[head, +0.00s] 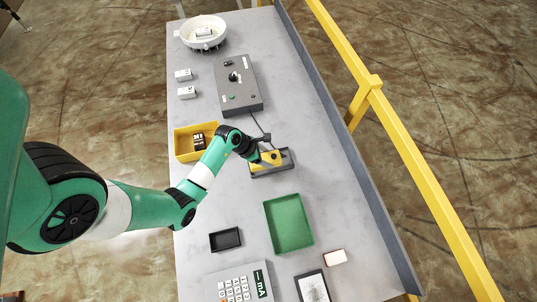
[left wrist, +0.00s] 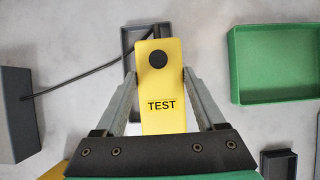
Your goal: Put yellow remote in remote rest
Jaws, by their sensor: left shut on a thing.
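The yellow remote (head: 272,157) is between the fingers of my left gripper (head: 261,149), which is shut on it. In the left wrist view the yellow remote (left wrist: 163,118) shows the word TEST and a round black button, with a finger of my left gripper (left wrist: 160,75) on each side. The dark grey remote rest (head: 288,167) lies under the remote in the head view. In the left wrist view part of the remote rest (left wrist: 130,38) shows behind the remote's far end. I cannot tell whether the remote touches its floor. My right gripper is not in view.
A cable runs from the grey control box (head: 237,84) toward the remote. A green tray (head: 289,247), a small black tray (head: 225,239) and a yellow bin (head: 181,143) stand nearby. A raised wall (head: 335,143) edges the table's right side.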

